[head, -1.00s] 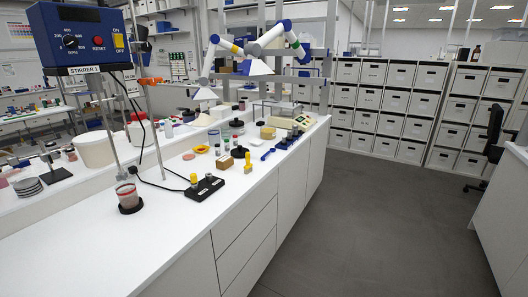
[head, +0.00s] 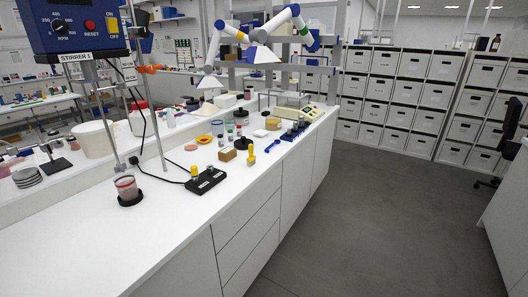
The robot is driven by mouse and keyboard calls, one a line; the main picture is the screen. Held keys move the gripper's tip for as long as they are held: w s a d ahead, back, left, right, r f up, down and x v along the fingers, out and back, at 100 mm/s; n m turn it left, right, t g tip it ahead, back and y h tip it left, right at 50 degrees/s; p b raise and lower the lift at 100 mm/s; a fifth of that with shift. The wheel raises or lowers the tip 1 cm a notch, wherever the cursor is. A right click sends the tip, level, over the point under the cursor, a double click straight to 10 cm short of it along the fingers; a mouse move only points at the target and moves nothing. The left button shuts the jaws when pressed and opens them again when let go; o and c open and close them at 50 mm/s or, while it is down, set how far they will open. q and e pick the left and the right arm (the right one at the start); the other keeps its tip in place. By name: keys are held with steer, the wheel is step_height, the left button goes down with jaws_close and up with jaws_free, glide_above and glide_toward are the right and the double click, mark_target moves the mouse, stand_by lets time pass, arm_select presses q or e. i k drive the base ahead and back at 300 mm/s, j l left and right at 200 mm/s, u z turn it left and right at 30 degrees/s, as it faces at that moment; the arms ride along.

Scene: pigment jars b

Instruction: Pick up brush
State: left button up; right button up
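A small upright yellow item (head: 250,155), which may be the brush, is on the white bench (head: 165,235) just right of a brown block (head: 228,154). It is too small to make out bristles. A blue item with a long handle (head: 272,146) lies behind it to the right; I cannot tell whether that is a scoop or a brush. Neither of my grippers is in view.
A stirrer (head: 70,28) on a metal stand and a jar of reddish content (head: 127,188) occupy the left. A black box (head: 205,181) with a cable lies in front. White hooded arms (head: 265,55) hang above the bench. The grey floor (head: 370,220) is clear at right.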

mark_target(251, 161)
steer(key=i+l+u, duration=0.15)
steer(key=i+l, duration=0.15)
steer(key=i+l+u, duration=0.15)
steer(key=i+l, duration=0.15)
steer(key=i+l+u, duration=0.15)
steer(key=i+l, duration=0.25)
steer(key=i+l+u, duration=0.15)
steer(key=i+l, duration=0.2)
steer(key=i+l+u, duration=0.15)
steer(key=i+l, duration=0.15)
steer(key=l, duration=0.15)
steer(key=i+l+u, duration=0.15)
steer(key=l, duration=0.35)
steer(key=i, duration=0.1)
